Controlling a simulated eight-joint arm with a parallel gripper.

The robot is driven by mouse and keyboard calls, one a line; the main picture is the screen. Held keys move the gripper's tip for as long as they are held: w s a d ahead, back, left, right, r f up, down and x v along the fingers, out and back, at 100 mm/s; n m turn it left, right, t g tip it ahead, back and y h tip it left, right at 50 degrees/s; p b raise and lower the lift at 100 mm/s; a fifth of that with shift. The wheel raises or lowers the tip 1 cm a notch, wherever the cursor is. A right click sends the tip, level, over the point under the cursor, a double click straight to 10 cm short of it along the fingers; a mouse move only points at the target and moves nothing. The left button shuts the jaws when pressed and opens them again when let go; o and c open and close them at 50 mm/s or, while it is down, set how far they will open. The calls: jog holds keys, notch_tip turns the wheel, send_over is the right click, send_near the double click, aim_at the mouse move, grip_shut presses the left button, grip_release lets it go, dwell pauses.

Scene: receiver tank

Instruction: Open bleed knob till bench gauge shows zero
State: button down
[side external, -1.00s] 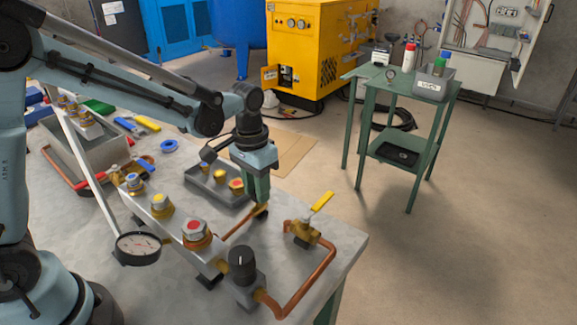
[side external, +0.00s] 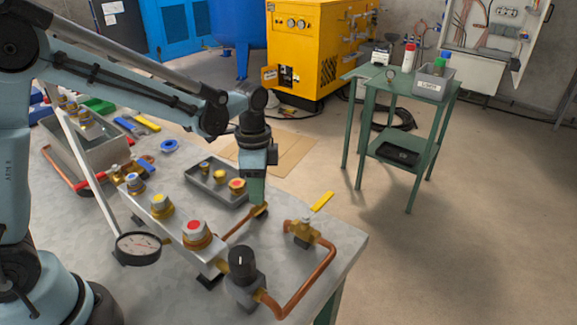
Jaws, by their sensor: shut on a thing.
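My gripper (side external: 257,203) points straight down at the far side of the bench and is shut. Its jaws hide most of what they hold, which appears to be the bleed knob on the brass fitting (side external: 261,212) at the end of a short copper pipe. The bench gauge (side external: 138,248) is a round white dial at the near left of the manifold. Its needle is too small to read.
Capped fittings (side external: 197,233) line the manifold. A grey tray (side external: 217,184) of fittings lies just left of my gripper.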

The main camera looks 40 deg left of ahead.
jog(key=shift+m, duration=0.4)
jog(key=c, duration=0.8)
grip_release()
notch_tip(320, 180, up, 12)
jog(key=shift+w+a, duration=0.15)
jog(key=shift+w, duration=0.05)
